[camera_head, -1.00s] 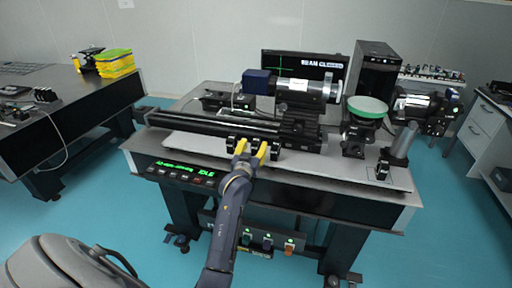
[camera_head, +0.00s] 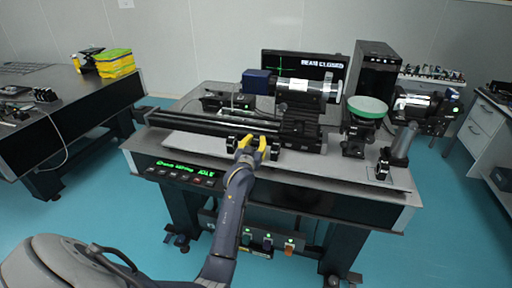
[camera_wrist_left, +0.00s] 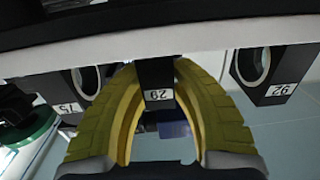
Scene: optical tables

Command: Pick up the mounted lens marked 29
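The lens mount marked 29 (camera_wrist_left: 158,76) is a small black block with a white label in the left wrist view, where the picture is inverted. It stands between the two yellow fingers of my left gripper (camera_wrist_left: 157,66). The fingertips curve in and appear to touch it on both sides, so the gripper looks shut on it. Its lens is hidden. In the head view my left gripper (camera_head: 254,143) is at the table's front edge, and the fingers largely cover the mount. My right gripper is not in view.
A green disc (camera_head: 367,106) stands to the right.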

